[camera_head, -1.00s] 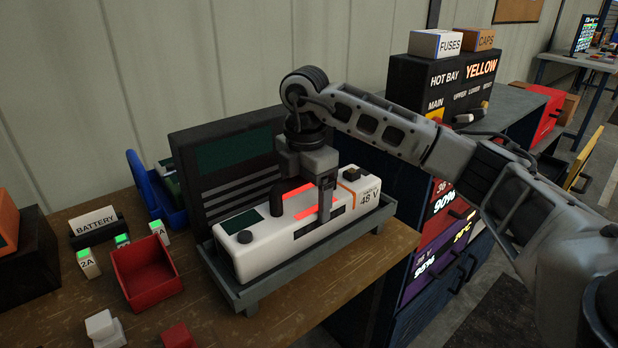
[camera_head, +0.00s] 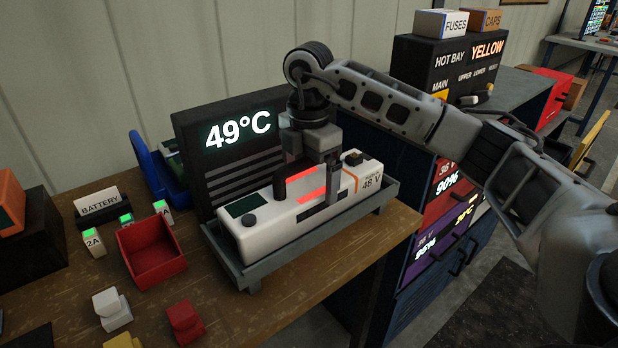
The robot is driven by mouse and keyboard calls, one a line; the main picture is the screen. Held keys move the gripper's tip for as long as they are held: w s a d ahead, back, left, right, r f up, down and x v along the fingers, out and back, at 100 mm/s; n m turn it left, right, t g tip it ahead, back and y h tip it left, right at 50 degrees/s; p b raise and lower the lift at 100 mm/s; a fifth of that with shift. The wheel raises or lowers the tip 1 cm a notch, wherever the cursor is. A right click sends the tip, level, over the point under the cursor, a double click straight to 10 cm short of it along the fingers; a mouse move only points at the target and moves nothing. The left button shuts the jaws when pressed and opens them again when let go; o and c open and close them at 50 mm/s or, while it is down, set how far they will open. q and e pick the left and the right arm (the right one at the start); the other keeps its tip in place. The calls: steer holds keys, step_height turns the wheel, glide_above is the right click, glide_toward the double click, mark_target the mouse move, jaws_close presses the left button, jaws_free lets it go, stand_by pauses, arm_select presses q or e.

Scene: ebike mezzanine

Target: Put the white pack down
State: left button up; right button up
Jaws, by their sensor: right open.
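The white pack (camera_head: 262,224), marked 48 V with red strips and an orange band, rests in a grey tray (camera_head: 257,274) on the wooden bench. My right gripper (camera_head: 331,192) is open over the pack's middle, pointing down. One finger shows against the pack's near side, and the other is mostly hidden. I cannot tell whether a finger touches the pack. My left gripper is not in view.
A black display (camera_head: 240,137) reading 49°C stands behind the tray. Left of it are a blue bin (camera_head: 150,165), a BATTERY sign (camera_head: 101,202), a red bin (camera_head: 150,252) and small blocks. A dark cabinet (camera_head: 440,75) stands right.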

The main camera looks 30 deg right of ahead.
step_height(320, 180, up, 10)
steer(key=shift+r+p, duration=0.1)
steer(key=shift+p, duration=0.3)
steer(key=shift+r, duration=0.4)
